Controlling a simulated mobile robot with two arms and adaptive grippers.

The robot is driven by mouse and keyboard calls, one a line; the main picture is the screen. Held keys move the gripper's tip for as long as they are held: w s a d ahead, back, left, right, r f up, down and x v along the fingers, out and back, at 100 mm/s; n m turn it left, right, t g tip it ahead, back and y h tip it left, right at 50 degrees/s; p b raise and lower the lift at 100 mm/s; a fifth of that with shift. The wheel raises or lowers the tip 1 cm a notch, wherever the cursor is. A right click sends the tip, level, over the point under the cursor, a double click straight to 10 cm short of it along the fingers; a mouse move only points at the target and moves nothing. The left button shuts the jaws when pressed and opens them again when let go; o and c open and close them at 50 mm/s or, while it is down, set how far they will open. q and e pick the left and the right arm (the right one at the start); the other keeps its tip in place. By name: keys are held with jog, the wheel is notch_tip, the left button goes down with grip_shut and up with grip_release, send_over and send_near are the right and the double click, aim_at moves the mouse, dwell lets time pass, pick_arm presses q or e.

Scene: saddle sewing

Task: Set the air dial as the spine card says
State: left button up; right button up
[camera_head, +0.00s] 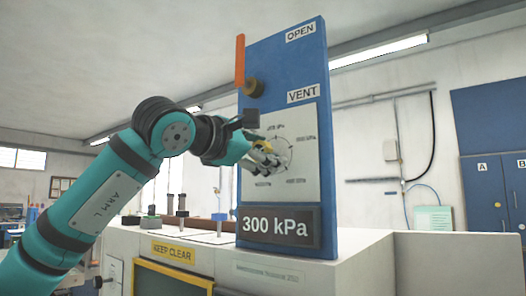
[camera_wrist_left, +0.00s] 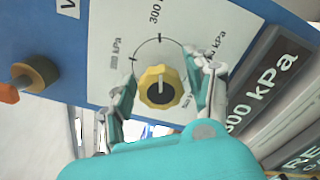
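A white dial plate (camera_head: 302,165) with kPa marks is on the blue upright panel (camera_head: 325,110). My left gripper (camera_head: 264,154) is at the dial. In the wrist view its fingers (camera_wrist_left: 163,82) stand open on both sides of the knob, seemingly apart from it. A dark card (camera_head: 279,227) below reads "300 kPa". My right gripper is not in view.
An orange lever (camera_head: 240,60) and a brass-coloured knob (camera_head: 254,88) sit at the panel's left edge, beside the "OPEN" and "VENT" labels. Several small posts stand on the white bench (camera_head: 350,265) left of the panel. A "KEEP CLEAR" label (camera_head: 173,252) is on its front.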

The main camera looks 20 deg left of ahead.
pick_arm(q)
jog(key=shift+o, duration=0.5)
jog(key=v, duration=1.2)
